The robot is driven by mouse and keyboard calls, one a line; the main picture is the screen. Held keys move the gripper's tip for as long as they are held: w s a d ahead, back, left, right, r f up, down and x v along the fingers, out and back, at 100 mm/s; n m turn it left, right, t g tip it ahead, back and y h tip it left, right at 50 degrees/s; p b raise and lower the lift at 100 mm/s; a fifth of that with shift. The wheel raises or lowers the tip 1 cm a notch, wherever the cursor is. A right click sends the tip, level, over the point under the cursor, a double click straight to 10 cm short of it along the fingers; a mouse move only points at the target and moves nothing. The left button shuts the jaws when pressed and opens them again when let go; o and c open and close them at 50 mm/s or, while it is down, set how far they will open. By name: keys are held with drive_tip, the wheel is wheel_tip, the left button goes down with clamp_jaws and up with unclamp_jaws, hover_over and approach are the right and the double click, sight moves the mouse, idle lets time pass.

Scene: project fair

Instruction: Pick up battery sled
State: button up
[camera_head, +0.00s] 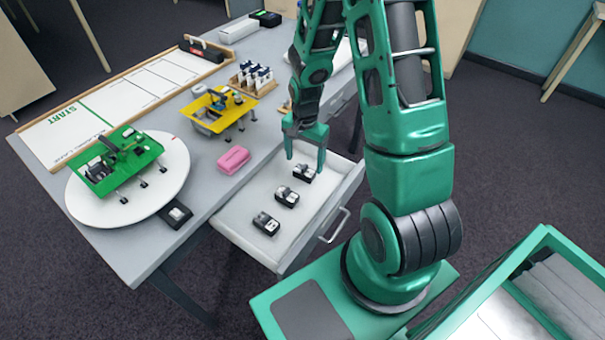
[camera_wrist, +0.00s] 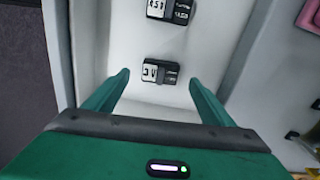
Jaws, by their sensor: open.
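Several small black battery sleds with white markings are in view. Three lie in a row in the open white drawer: a near one (camera_head: 266,223), a middle one (camera_head: 287,197) and a far one (camera_head: 303,174). My gripper (camera_head: 305,163) is open, pointing down over the far sled. In the wrist view, a sled marked like "3V" (camera_wrist: 160,72) appears between and just beyond my two fingertips (camera_wrist: 158,82), apart from both. Another sled (camera_wrist: 170,9) is at the top of that view, partly cut off. A similar black piece (camera_head: 176,214) sits at the table's edge.
The drawer (camera_head: 240,223) has raised walls and a front handle (camera_head: 335,226). On the grey table (camera_head: 130,245) are a white disc (camera_head: 85,205) with a green model (camera_head: 120,160), a yellow model (camera_head: 217,108) and a pink block (camera_head: 233,159). The drawer floor around the sleds is clear.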

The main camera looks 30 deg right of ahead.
sight(304, 166)
drive_tip(key=shift+w+d+f, duration=0.1)
drive_tip(key=shift+f, duration=1.1)
drive_tip(key=shift+w+d+f, duration=0.1)
drive_tip(key=shift+f, duration=1.1)
drive_tip(key=c, duration=1.1)
